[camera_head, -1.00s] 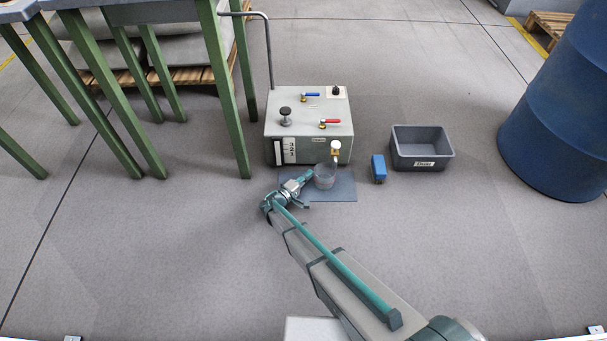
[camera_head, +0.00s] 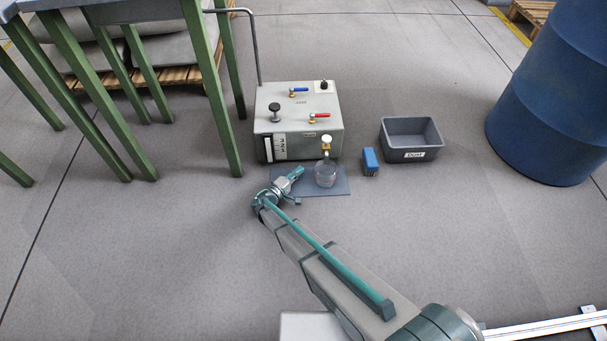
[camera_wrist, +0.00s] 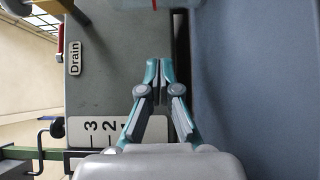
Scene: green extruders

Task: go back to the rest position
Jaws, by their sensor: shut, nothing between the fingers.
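My gripper (camera_head: 297,173) is shut and empty, low over the left part of the dark mat (camera_head: 341,186). A clear jar (camera_head: 326,174) stands on the mat to the right of my fingertips, with a small gap between them. The jar is below the white-handled outlet valve on the front of the grey tank (camera_head: 325,136). In the wrist view, my shut fingers (camera_wrist: 160,70) point up the picture beside the tank's front face (camera_wrist: 100,85), which shows a "Drain" label and a level scale. The bottom edge of the jar may show at the top there.
A blue block (camera_head: 370,161) and a grey labelled bin (camera_head: 412,155) stand right of the mat. A blue drum (camera_head: 550,100) is at the far right. A green-legged table (camera_head: 215,90) stands at the left. The floor in front is clear.

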